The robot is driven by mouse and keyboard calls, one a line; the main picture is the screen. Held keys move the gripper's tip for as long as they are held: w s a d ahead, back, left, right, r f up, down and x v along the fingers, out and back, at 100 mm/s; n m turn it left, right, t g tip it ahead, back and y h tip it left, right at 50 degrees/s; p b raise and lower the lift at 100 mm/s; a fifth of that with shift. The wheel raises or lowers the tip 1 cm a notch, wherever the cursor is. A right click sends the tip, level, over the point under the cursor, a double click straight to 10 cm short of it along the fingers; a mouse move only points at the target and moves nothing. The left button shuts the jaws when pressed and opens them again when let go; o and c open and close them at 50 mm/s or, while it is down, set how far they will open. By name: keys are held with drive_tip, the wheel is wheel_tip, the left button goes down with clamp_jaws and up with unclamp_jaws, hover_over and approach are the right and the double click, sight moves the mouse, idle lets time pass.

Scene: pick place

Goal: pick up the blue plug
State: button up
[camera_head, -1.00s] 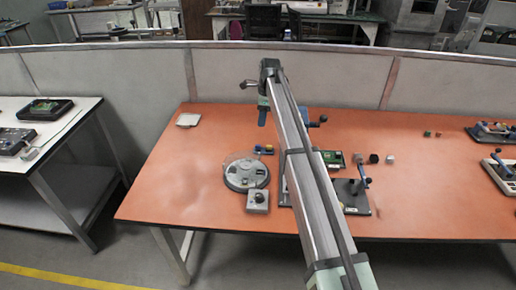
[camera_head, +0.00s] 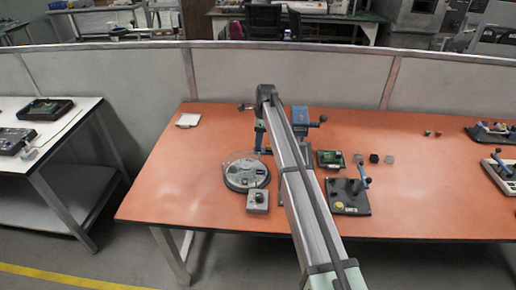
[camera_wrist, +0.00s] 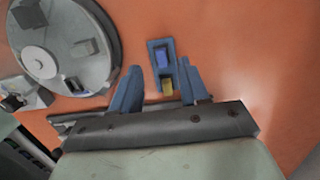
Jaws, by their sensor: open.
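The blue plug (camera_wrist: 162,57) sits in a small blue holder (camera_wrist: 153,44), beside a yellow plug (camera_wrist: 168,86), in the wrist view. My gripper (camera_wrist: 160,66) is open, with one blue finger on each side of the holder. The blue plug lies between the fingertips; the yellow plug is nearer the gripper's body. I cannot tell whether a finger touches the holder. In the head view, my gripper (camera_head: 264,139) is low over the orange table, and the arm and gripper hide the plugs.
A round grey device (camera_head: 245,173) stands just left of the gripper, with a grey knob box (camera_head: 257,201) in front. A blue device with a handle (camera_head: 300,117), a green board (camera_head: 330,159) and a black lever base (camera_head: 347,197) are to the right. The table's left side is mostly clear.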

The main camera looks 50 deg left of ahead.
sight(258, 148)
drive_tip(key=shift+a+f, duration=0.2)
drive_tip(key=shift+f, duration=1.7)
drive_tip(key=shift+c, duration=0.4)
clamp_jaws()
